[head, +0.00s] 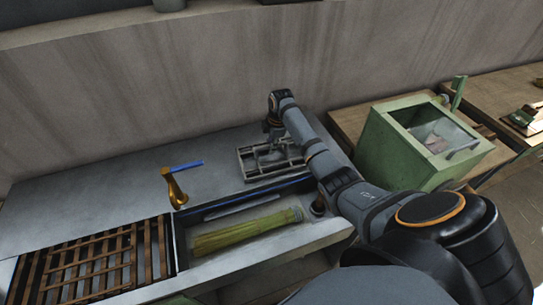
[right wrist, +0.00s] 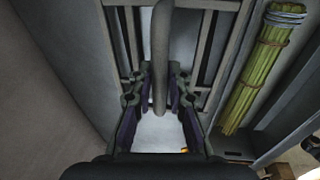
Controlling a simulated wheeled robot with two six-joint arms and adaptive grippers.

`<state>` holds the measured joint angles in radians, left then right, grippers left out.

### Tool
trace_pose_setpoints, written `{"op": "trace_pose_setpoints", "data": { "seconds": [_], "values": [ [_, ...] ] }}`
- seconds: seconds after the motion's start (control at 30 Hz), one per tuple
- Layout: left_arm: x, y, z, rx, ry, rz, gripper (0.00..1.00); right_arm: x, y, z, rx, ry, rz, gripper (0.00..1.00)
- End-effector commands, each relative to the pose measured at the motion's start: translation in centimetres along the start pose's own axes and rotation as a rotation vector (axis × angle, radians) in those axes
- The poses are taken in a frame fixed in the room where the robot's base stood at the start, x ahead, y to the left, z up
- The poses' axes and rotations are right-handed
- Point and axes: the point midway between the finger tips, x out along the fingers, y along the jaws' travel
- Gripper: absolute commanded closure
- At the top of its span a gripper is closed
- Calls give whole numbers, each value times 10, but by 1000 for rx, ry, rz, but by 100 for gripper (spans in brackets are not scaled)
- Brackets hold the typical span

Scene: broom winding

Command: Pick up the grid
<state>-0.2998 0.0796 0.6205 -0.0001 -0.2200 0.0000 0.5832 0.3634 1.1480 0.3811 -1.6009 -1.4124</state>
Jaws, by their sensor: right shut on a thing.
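The grey metal grid (head: 249,167) lies on or just above the grey counter behind the sink; I cannot tell whether it touches the counter. My right gripper (head: 273,143) reaches down over it from behind. In the right wrist view my right gripper (right wrist: 161,78) is shut on the round bar of the grid (right wrist: 160,45), which runs between its two fingers. The fingers and arm hide part of the grid in the head view. My left gripper is not in view.
A sink (head: 183,240) holds a green straw bundle (head: 245,232) in front of the grid. A brass tap (head: 175,188) with a blue lever stands left. A brown slatted rack (head: 95,262) lies far left. A green box (head: 390,152) stands right. The wall is close behind.

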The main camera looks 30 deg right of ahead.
Motion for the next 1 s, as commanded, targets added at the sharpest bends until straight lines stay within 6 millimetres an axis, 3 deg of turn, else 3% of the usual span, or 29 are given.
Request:
{"op": "trace_pose_setpoints", "data": {
  "seconds": [0.33,0.53,0.8,1.0],
  "values": [
    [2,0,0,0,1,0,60,-5,2,0,0,0,6,100],
    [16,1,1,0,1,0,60,-30,7,-3,-1,1,10,100],
    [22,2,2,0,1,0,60,-96,-35,1,-3,-5,10,100],
    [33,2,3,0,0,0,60,-125,-83,7,-4,-9,6,100]
  ]
}}
